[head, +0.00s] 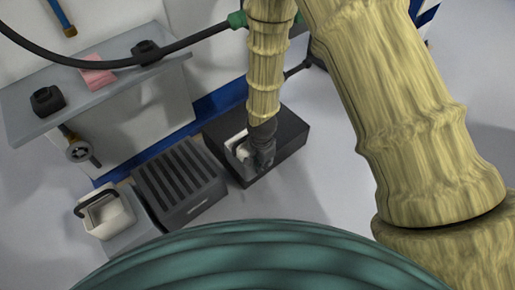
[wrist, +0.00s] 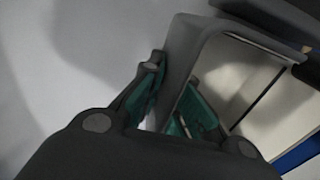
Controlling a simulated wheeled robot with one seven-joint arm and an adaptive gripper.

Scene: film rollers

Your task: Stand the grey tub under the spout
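My gripper (head: 262,158) reaches down at the dark block in the head view. Beside it, to its left, is a small pale grey tub (head: 240,145), partly hidden by the gripper. In the wrist view my gripper (wrist: 173,75) has its fingers closed in on both sides of the tub's grey wall or handle (wrist: 180,50). A pale inner surface (wrist: 245,80) shows to the right. A spout-like fitting (head: 79,152) with a round disc hangs under the shelf at the left. The tub is well to the right of it.
The dark block (head: 285,135) is beneath my gripper. A ribbed dark box (head: 180,180) stands to its left. A cream tub with a dark handle (head: 108,213) stands further left, below the spout. The shelf (head: 120,82) holds a pink cloth (head: 97,78) and two black objects.

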